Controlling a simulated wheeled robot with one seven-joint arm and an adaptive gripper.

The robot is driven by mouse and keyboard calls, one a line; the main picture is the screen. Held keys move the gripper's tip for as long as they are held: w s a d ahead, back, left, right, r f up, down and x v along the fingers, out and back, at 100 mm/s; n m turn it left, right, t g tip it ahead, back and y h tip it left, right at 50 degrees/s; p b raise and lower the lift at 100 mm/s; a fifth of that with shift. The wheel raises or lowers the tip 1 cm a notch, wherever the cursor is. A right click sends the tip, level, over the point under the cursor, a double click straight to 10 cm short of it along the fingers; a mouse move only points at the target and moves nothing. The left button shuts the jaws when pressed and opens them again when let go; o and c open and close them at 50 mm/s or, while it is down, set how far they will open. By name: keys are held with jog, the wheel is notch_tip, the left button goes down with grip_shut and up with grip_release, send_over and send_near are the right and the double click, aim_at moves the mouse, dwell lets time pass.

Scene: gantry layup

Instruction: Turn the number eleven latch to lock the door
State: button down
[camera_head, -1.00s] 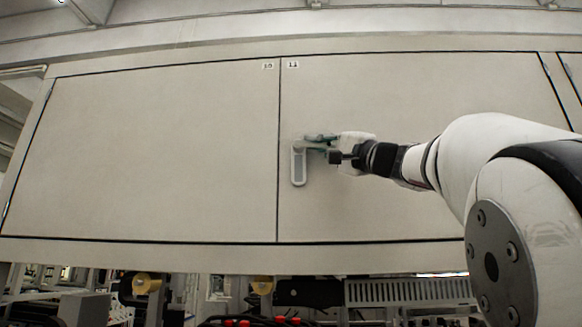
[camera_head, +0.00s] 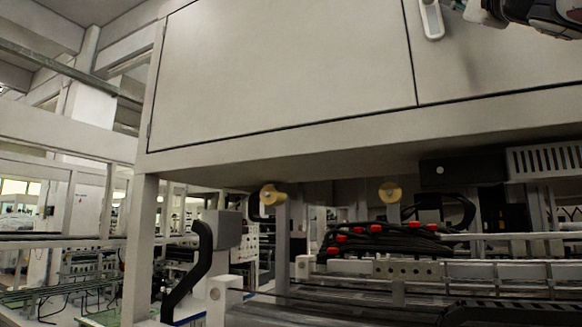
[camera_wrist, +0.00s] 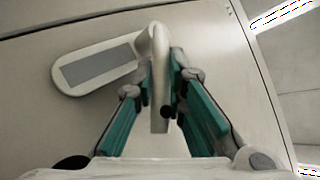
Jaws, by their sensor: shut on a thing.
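The number eleven latch (camera_head: 432,20) is a pale piece with a rounded base plate on the right-hand door (camera_head: 490,55), at the top edge of the head view. In the wrist view, the latch plate with its grey inset (camera_wrist: 97,70) lies to the left, and the light lever (camera_wrist: 158,115) sticks out towards my camera. My gripper (camera_wrist: 160,62) has its teal fingers on both sides of the lever and is shut on it. In the head view only part of my gripper shows at the top right corner, and the upper latch is cut off.
The left-hand door (camera_head: 280,75) sits flush beside it, with a dark seam between. Below the cabinet are a machine with black cables and red parts (camera_head: 375,232), yellow rollers (camera_head: 388,192) and a black curved arm (camera_head: 190,265).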

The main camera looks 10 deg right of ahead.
jog(key=shift+w+f+m+h+b, duration=0.25)
jog(key=shift+m+h+b, duration=0.35)
jog(key=shift+m+h, duration=0.15)
jog(key=c, duration=1.6)
grip_release()
jog(key=shift+c, duration=0.2)
jog(key=shift+o, duration=0.2)
jog(key=shift+s+r, duration=0.1)
jog(key=v, duration=0.8)
jog(key=shift+c, duration=0.3)
